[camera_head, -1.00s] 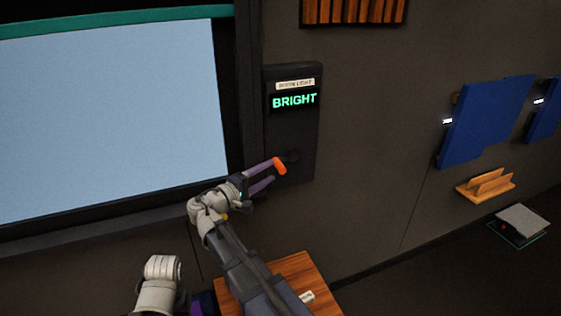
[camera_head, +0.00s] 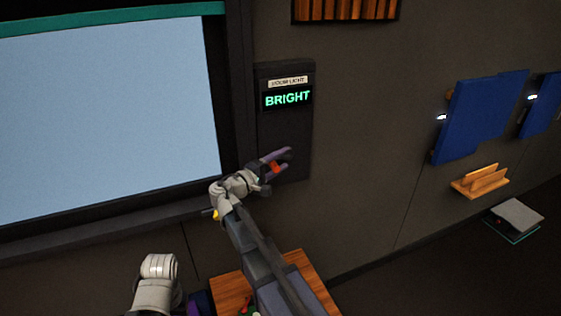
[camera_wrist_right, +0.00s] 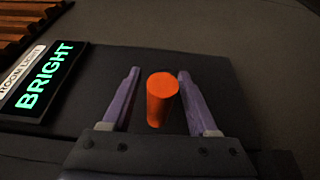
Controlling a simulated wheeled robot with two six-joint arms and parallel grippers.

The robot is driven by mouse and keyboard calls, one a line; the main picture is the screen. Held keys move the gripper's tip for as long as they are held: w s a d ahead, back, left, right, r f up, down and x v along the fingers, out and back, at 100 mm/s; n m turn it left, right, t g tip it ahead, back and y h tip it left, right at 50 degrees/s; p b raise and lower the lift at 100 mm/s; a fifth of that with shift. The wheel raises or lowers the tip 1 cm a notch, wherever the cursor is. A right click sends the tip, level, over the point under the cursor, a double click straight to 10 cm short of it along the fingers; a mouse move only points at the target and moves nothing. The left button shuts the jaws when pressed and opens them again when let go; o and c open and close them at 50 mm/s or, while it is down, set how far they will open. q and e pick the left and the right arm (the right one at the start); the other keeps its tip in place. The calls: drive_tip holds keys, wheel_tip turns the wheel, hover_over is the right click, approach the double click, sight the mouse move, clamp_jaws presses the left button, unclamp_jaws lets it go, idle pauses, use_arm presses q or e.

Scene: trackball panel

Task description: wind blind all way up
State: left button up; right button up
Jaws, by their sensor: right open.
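The blind shows as a teal strip (camera_head: 110,23) along the top of the large window (camera_head: 105,115), and the pale blue pane below it is uncovered. A dark wall panel (camera_head: 286,125) right of the window carries an orange crank handle (camera_head: 275,168). My right gripper (camera_head: 287,162) is open at the panel's lower part. In the right wrist view the orange handle (camera_wrist_right: 162,98) stands between the two purple fingers (camera_wrist_right: 158,73), with a gap on each side. The crank's arm is hidden. A pale part of my left arm shows at the bottom; its jaws cannot be made out.
The panel's lit display (camera_head: 287,98) reads BRIGHT. A wooden table (camera_head: 300,268) stands below my right arm. Blue boards (camera_head: 480,115) and a wooden rack (camera_head: 480,181) are on the wall at right. The wall between panel and boards is clear.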

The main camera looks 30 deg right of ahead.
clamp_jaws()
idle(0.5)
idle(1.0)
